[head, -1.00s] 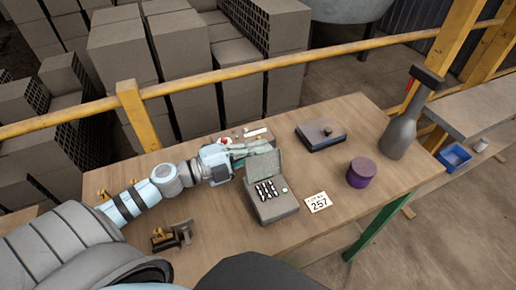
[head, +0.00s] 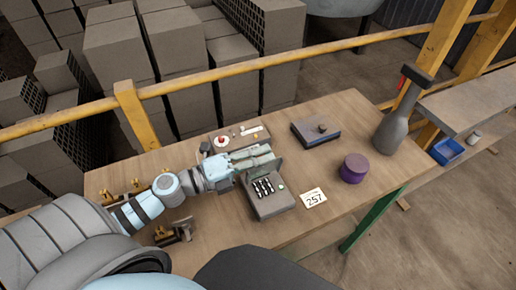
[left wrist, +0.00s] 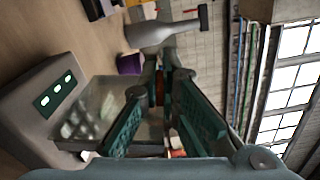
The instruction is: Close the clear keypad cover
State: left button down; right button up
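The grey keypad box (head: 270,205) stands on the wooden table, with its dark keypad and a small green button facing up. Its clear cover (head: 277,163) is raised and looks nearly edge-on in the head view. In the left wrist view, the cover (left wrist: 95,110) is a see-through panel beside the box (left wrist: 35,115). My left gripper (head: 262,156) is at the cover's far side, its fingers along the upper part. In the left wrist view, its teal fingers (left wrist: 162,88) are apart with a gap between them. I cannot tell whether they touch the cover. My right gripper is not in view.
A white "257" card (head: 313,198) lies right of the box. A purple round container (head: 353,168), a dark flat box (head: 316,133) and a grey bottle-shaped object (head: 397,125) stand farther right. Brass-coloured fittings (head: 175,232) lie front left. A yellow rail (head: 200,80) runs behind.

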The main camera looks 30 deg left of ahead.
pick_arm(q)
jog(key=shift+s+d+m, duration=0.35)
jog(key=shift+d+m, duration=0.1)
jog(key=shift+m, duration=0.35)
